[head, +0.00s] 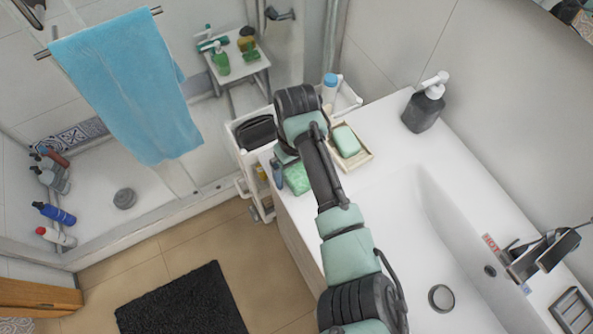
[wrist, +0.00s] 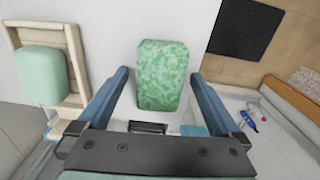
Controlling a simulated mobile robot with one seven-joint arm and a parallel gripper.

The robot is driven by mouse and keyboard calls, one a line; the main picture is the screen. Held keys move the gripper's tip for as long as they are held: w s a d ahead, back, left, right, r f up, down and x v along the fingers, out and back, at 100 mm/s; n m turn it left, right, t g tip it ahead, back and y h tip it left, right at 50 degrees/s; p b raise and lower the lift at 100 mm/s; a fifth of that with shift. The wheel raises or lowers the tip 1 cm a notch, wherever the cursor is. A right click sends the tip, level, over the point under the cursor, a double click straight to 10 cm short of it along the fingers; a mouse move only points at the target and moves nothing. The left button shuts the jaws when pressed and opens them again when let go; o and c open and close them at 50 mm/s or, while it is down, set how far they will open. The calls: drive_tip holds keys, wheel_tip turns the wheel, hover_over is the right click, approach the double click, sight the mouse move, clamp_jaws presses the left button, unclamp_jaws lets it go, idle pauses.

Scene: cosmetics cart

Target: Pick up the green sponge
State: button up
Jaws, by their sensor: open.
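The green sponge (wrist: 162,75) is a mottled, rounded block lying on the white counter in the wrist view. In the head view the sponge (head: 298,179) shows near the counter's left end, partly hidden by my arm. My gripper (wrist: 160,80) is open, with one blue finger to each side of the sponge. The sponge's near end lies between the fingers and its far end extends past their tips. Small gaps show between the sponge and the fingers; I cannot tell how high the tips are above the counter. My gripper (head: 283,169) is mostly hidden in the head view.
A soap dish (head: 366,158) with pale green soap (head: 346,141) stands beside the sponge. A dark dispenser (head: 423,110) stands farther right. A white cart (head: 237,146) is beyond the counter's end. The sink (head: 410,222) is to the right.

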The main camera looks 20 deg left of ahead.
sight(295, 171)
drive_tip(key=c, duration=1.4)
drive_tip(key=shift+r, duration=0.15)
wheel_tip(295, 171, up, 10)
drive_tip(key=shift+f+b, duration=0.1)
drive_tip(key=shift+b, duration=0.4)
drive_tip(key=o, duration=0.7)
drive_tip(key=c, duration=0.5)
drive_tip(key=shift+s+a, duration=0.1)
drive_tip(key=shift+c, duration=0.2)
